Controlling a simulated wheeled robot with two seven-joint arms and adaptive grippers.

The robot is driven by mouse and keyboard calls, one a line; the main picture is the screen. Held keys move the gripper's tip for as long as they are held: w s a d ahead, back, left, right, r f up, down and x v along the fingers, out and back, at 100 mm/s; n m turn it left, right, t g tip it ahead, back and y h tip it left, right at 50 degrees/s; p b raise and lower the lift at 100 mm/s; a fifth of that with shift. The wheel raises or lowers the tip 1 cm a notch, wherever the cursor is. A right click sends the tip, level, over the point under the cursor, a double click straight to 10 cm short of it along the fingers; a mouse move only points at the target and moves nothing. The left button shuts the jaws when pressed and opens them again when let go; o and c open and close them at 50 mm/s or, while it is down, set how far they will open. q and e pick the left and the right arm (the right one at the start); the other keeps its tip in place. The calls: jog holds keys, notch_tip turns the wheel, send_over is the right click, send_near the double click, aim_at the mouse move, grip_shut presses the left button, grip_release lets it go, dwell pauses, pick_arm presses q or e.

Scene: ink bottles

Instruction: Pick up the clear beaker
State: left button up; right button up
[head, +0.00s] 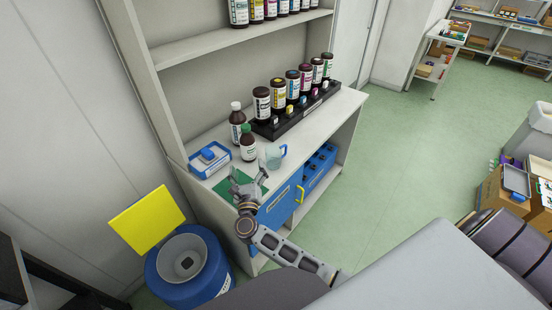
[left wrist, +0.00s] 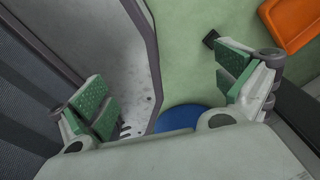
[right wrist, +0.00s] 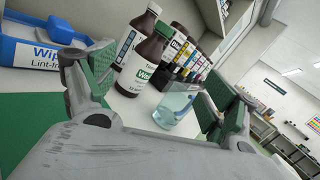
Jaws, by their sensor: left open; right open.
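The clear beaker (head: 273,156) stands upright on the white counter, with a light blue tint and a handle on its right side. It also shows in the right wrist view (right wrist: 174,108), between and beyond my right fingers. My right gripper (head: 248,180) is open and empty, just in front of the beaker, over the green mat (head: 228,190). In the right wrist view the right gripper (right wrist: 160,95) has its fingers spread wide. My left gripper (left wrist: 162,92) is open and empty, away from the counter, and is not seen in the head view.
A green-capped brown bottle (head: 248,143) and a white-capped brown bottle (head: 237,120) stand close left of the beaker. A black rack (head: 300,108) with several ink bottles is behind. A blue wipes box (head: 209,160) sits left. A blue bin (head: 188,267) stands on the floor.

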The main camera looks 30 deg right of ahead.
jog(key=d+f+m+g+h, duration=0.1)
jog(key=m, duration=0.1)
jog(key=s+d+f+m+g+h, duration=0.1)
jog(key=m, duration=0.1)
jog(key=d+f+m+g+h, duration=0.1)
jog(key=d, duration=0.1)
jog(key=shift+s+f+m+g+h, duration=0.3)
jog(key=shift+f+m, duration=0.05)
jog(key=shift+m, duration=0.05)
pick_arm(q)
jog(key=shift+d, duration=0.7)
pick_arm(e)
jog(key=shift+s+d+f+m+g+h, duration=0.3)
jog(key=shift+d+f+m+g+h, duration=0.1)
jog(key=shift+d+f+m+g, duration=0.1)
pick_arm(q)
jog(key=shift+a, duration=0.15)
